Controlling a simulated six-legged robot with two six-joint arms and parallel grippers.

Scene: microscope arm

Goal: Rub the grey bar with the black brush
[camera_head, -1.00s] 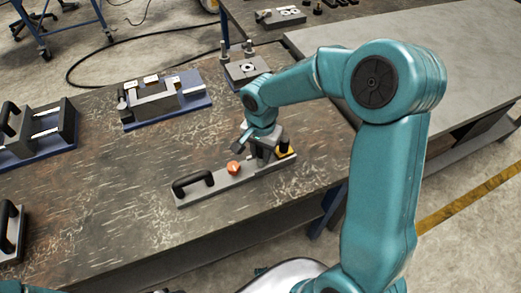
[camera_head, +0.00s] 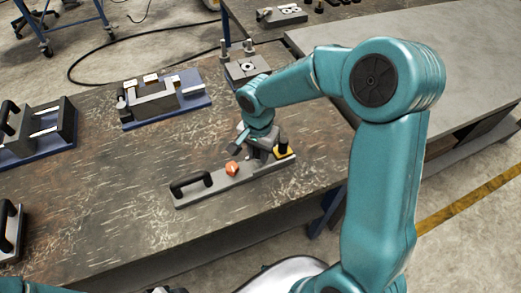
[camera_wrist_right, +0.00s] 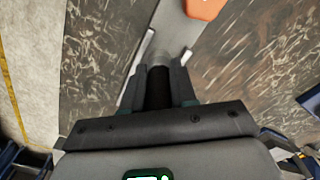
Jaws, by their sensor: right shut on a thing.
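The grey bar (camera_head: 222,184) lies on the dark worktable, with a black handle (camera_head: 191,184) at its left end and an orange-red knob (camera_head: 231,169) near its middle. In the right wrist view the bar (camera_wrist_right: 178,35) runs away beyond the fingers, with the orange knob (camera_wrist_right: 205,8) at the top edge. My right gripper (camera_head: 258,150) is over the right part of the bar. In the wrist view its fingers (camera_wrist_right: 158,92) are shut on a black cylindrical thing (camera_wrist_right: 158,88) with a pale grey tip, likely the black brush. Whether the tip touches the bar, I cannot tell. My left gripper is not in view.
A black-and-yellow piece (camera_head: 284,151) stands at the bar's right end. Blue-based fixtures (camera_head: 165,100) stand at the back left, and a small grey block with posts (camera_head: 245,68) is behind my gripper. The table in front of the bar is clear.

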